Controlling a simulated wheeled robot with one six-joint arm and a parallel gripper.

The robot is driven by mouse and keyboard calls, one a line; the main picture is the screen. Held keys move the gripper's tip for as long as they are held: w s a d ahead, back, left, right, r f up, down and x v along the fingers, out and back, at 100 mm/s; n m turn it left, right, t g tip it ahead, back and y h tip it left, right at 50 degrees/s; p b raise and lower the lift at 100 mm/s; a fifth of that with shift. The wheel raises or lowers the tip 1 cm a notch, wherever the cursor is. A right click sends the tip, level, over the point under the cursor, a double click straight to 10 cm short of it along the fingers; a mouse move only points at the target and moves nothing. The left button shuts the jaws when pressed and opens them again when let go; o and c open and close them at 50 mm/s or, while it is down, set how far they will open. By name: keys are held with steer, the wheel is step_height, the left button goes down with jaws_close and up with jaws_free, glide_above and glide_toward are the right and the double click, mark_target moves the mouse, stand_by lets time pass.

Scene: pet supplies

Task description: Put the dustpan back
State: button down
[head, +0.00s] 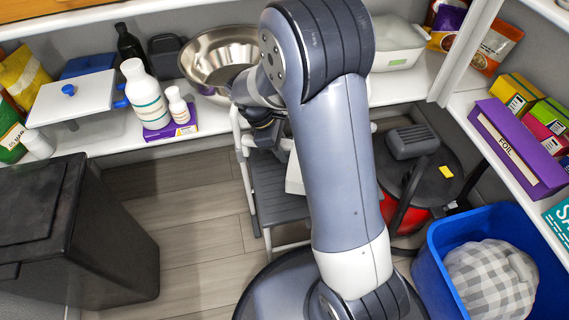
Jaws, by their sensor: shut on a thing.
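My gripper (268,132) is at the front edge of the back shelf, above the grey step stool and just below the steel bowl. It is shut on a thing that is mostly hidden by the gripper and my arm. A pale, white piece (294,178) shows below the gripper, beside my arm, above the stool's step. It may be part of the dustpan, but I cannot tell its full shape. No other dustpan can be made out clearly.
The step stool (275,190) stands below my gripper. The steel bowl (217,55) and bottles (146,93) are on the back shelf (215,122). A black bin (105,235), red-and-black vacuum (425,180) and blue tub (430,262) flank me. Floor is free at left centre.

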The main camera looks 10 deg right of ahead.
steer(key=shift+f+b, duration=1.1)
steer(key=shift+f, duration=1.65)
steer(key=shift+f, duration=0.15)
steer(key=c, duration=1.1)
jaws_free()
steer(key=p+v, duration=0.3)
steer(key=v, duration=0.4)
steer(key=shift+a+r, duration=0.1)
steer(key=shift+r, duration=0.25)
